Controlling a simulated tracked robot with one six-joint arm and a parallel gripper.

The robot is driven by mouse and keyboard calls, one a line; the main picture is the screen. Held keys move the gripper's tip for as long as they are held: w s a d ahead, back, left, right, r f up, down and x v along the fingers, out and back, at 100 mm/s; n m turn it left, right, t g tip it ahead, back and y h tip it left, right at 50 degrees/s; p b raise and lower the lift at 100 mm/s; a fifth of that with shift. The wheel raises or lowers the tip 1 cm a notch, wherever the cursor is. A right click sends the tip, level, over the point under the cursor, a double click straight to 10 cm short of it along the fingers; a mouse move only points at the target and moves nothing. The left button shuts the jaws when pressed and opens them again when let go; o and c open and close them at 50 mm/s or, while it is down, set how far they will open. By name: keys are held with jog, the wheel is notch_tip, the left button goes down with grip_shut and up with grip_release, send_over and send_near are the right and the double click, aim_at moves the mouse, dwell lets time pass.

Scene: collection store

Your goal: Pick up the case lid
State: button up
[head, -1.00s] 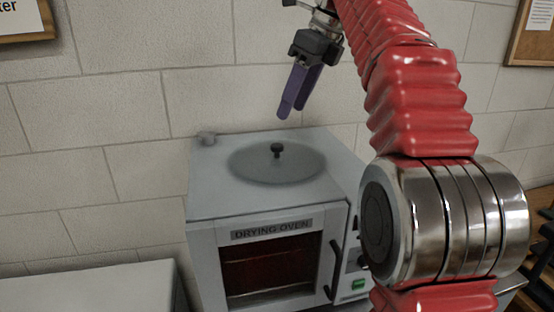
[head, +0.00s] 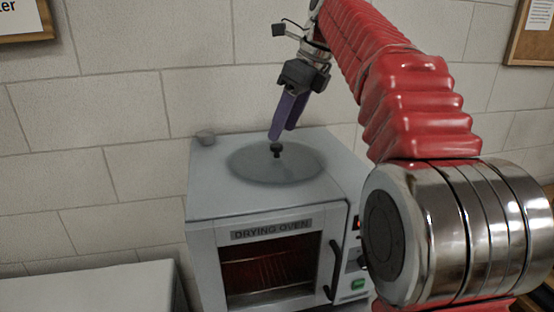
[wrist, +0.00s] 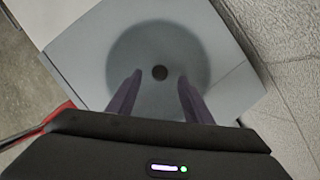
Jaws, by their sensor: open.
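The case lid (head: 252,165) is a round, flat grey disc with a small black knob (head: 276,149) at its middle. It lies on top of the drying oven. In the wrist view the lid (wrist: 122,50) fills the middle, and its knob (wrist: 160,72) shows between the fingers, near the tips. My gripper (head: 282,136) has purple fingers that point down just above the knob in the head view. It is open and empty. In the wrist view the fingers of my gripper (wrist: 160,78) stand apart on either side of the knob; I cannot tell the exact height left above it.
The drying oven (head: 208,240) has a glass door with a dark handle (head: 334,268) and a control panel at its right. A block wall (head: 150,110) stands close behind. A grey surface (head: 85,285) is at lower left.

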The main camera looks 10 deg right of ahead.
aim_at(278, 145)
jog(key=shift+x, duration=2.55)
jog(key=shift+s+d, duration=0.1)
jog(key=shift+d, duration=0.05)
grip_shut()
